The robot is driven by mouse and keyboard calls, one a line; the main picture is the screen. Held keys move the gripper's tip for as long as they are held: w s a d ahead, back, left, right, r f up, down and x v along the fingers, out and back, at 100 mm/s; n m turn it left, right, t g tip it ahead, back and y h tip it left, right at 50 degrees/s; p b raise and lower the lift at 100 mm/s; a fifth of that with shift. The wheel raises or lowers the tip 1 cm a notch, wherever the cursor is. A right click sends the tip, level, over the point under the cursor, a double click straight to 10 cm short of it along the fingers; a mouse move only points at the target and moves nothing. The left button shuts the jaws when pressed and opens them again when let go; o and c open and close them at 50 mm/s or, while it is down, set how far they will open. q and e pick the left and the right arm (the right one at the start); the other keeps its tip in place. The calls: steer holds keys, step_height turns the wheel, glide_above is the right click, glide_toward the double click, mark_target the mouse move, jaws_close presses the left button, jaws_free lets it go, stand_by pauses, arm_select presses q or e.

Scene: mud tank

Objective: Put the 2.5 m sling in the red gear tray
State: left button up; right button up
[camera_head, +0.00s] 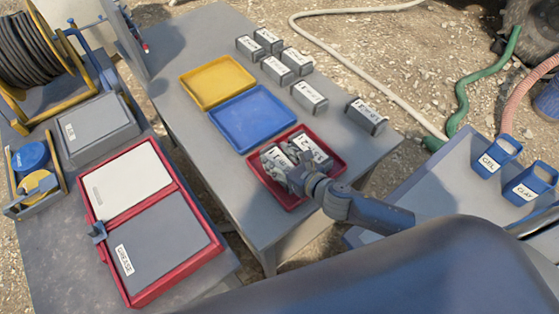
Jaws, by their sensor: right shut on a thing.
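The red gear tray (340,161) lies at the near end of the grey table. My right gripper (287,170) is over the left part of this tray, shut on a grey block with a white label (272,155). The gripper partly hides the block, and I cannot tell whether it touches the tray floor. A second grey labelled block (316,147) is in the tray, to the right of the held one. The labels are too small to read, so I cannot tell which block is the 2.5 m sling. My left gripper is not in view.
A blue tray (250,118) and a yellow tray (217,82) lie behind the red one. Several grey labelled blocks (309,97) stand along the table's right side. A red-framed case (150,220) stands at the left. Blue bins (497,158) stand at the right.

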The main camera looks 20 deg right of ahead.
steer(key=shift+f, duration=0.5)
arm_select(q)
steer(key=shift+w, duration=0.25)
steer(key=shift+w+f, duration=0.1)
arm_select(e)
steer(key=shift+f, duration=0.1)
steer(key=o, duration=1.3)
steer(key=shift+f, duration=0.1)
steer(key=b+v, duration=0.1)
steer(key=v, duration=1)
steer(key=shift+b, duration=0.35)
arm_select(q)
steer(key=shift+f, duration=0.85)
arm_select(e)
steer(key=shift+s+d+r, duration=0.1)
steer(key=shift+s+r, duration=0.2)
steer(key=shift+s, duration=0.15)
